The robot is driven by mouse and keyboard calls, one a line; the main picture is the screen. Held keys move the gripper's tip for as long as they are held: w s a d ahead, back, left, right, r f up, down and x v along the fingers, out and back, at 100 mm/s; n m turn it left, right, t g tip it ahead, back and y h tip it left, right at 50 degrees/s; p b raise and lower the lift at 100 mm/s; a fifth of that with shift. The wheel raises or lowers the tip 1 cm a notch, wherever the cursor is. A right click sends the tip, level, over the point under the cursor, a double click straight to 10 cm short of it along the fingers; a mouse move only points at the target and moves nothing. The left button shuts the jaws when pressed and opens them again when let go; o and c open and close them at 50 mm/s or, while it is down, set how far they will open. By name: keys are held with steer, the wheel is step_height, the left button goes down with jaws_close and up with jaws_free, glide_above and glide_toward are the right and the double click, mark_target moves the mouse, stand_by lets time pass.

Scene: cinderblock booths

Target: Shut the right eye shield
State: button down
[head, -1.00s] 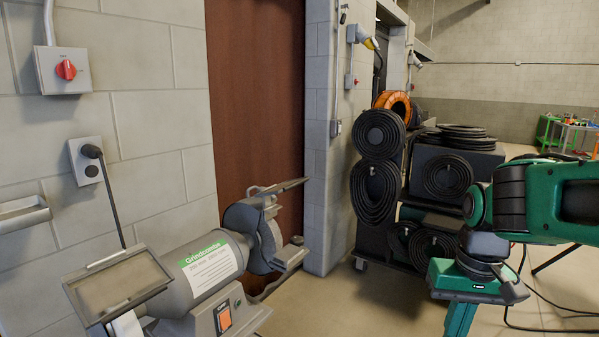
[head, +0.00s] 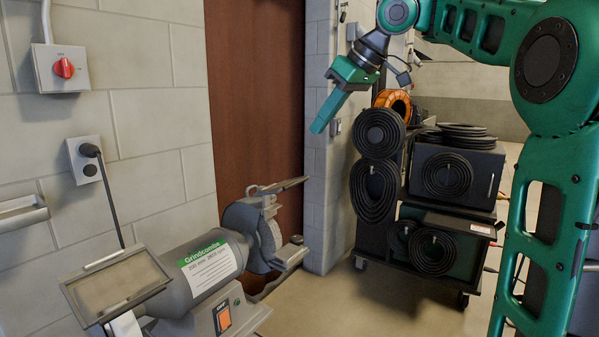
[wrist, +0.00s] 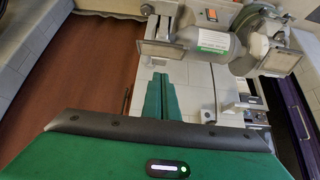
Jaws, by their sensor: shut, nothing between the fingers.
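A grey bench grinder (head: 205,275) with a green-and-white label stands low at the left in the head view. Its right eye shield (head: 282,186) is swung up and seen nearly edge-on above the right wheel. Its left eye shield (head: 117,285) is a framed clear plate tilted at the other end. My green gripper (head: 320,122) is shut and empty, pointing down-left, above and right of the right shield, and apart from it. In the wrist view, the closed fingers (wrist: 160,80) point toward the grinder (wrist: 213,42), which appears upside down; the right shield (wrist: 160,50) shows beyond the fingertips.
A brown door panel (head: 255,90) and a block wall (head: 150,150) stand behind the grinder. A dark cart (head: 455,215) with coiled hoses stands right of the wall corner. A socket with a plugged cord (head: 86,160) is at left. The floor (head: 345,305) right of the grinder is clear.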

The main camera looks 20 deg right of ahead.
glide_toward(282, 186)
step_height(282, 186, down, 2)
steer(key=w, duration=0.2)
steer(key=shift+d+f, duration=0.4)
steer(key=shift+f, duration=0.15)
steer(key=shift+s+f, duration=0.1)
